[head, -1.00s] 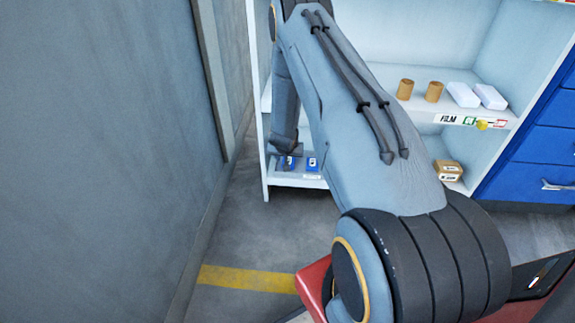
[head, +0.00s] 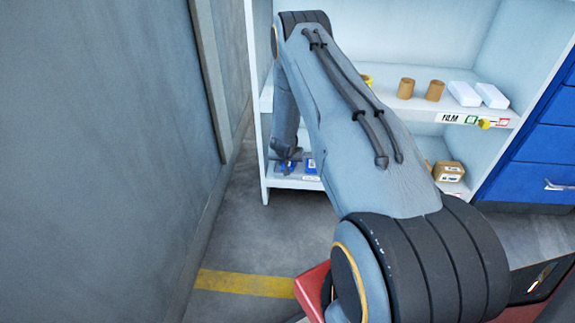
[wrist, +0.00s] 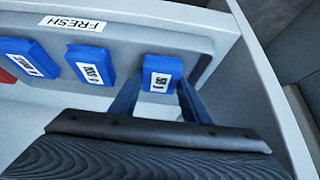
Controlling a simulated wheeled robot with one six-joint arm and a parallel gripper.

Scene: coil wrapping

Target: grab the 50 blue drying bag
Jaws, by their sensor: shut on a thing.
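Blue bags with white labels stand in a row on a lower shelf marked FRESH in the wrist view. My gripper (wrist: 157,94) is shut on the rightmost blue bag (wrist: 163,67), one finger on each side. Its label appears upside down and seems to read 50, but it is small. A middle blue bag (wrist: 90,65) and a left blue bag (wrist: 28,58) stand to its left, apart from the fingers. In the head view my gripper (head: 286,164) is low at the shelf's left end, largely hiding the held bag; one blue bag (head: 311,165) shows beside it.
The white shelf side wall (wrist: 268,85) is close to the right of my gripper in the wrist view. A red item (wrist: 6,76) shows at the left edge. In the head view, brown rolls (head: 405,88) and white boxes (head: 465,94) sit on the shelf above, and brown boxes (head: 448,171) lower right.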

